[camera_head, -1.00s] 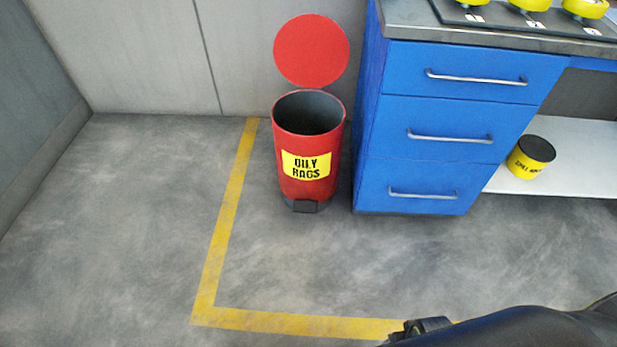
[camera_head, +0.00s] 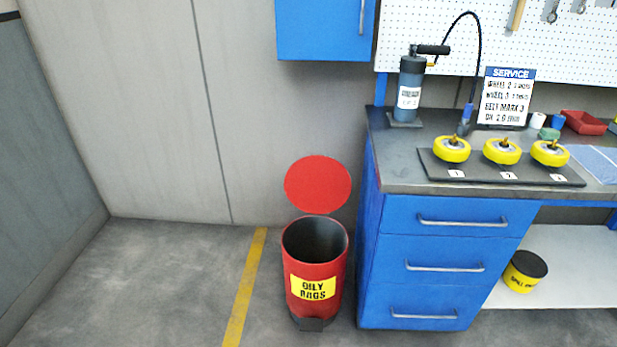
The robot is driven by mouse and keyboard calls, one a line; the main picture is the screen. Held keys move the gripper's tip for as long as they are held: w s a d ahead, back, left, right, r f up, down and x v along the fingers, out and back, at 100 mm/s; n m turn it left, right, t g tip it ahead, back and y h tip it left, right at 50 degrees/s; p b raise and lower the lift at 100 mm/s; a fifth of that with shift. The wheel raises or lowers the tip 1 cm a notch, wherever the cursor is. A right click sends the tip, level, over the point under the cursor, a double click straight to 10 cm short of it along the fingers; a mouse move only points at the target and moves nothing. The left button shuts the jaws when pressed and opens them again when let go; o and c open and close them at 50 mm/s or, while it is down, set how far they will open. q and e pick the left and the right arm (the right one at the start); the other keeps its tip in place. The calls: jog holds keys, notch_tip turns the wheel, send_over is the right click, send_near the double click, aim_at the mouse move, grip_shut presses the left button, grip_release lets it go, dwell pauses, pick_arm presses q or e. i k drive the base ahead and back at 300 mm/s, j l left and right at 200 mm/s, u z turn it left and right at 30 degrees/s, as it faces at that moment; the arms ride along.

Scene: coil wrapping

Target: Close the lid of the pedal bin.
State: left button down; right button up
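The red pedal bin (camera_head: 315,270) stands upright on the floor against the wall, just left of the blue drawer cabinet. It carries a yellow label reading "OILY RAGS" and has a dark pedal (camera_head: 316,323) at its front foot. Its round red lid (camera_head: 318,184) stands up open behind the rim, and the dark inside shows. Neither of my grippers is in view.
The blue drawer cabinet (camera_head: 440,243) stands close to the bin's right side, under a workbench (camera_head: 400,180) holding yellow wheels (camera_head: 502,151) and a pump (camera_head: 409,90). A blue wall cabinet (camera_head: 322,28) hangs above. Floor (camera_head: 160,285) to the left is clear.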

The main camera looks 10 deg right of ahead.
aim_at(314, 184)
jog(key=i+j+u, duration=0.5)
jog(key=i+u, duration=0.2)
jog(key=i, duration=0.15)
jog(key=i+j+u, duration=0.1)
jog(key=i+u, duration=0.2)
jog(key=i, duration=0.15)
jog(key=i+z, duration=0.3)
jog(key=i+j+z, duration=0.15)
jog(key=i+z, duration=0.15)
jog(key=i, duration=0.25)
jog(key=i+j+z, duration=0.3)
jog(key=i+z, duration=0.25)
jog(key=z, duration=0.2)
jog(key=i+z, duration=0.2)
jog(key=z, duration=0.3)
jog(key=i+j+z, duration=0.15)
jog(key=z, duration=0.3)
jog(key=i+j+z, duration=0.25)
jog(key=z, duration=0.2)
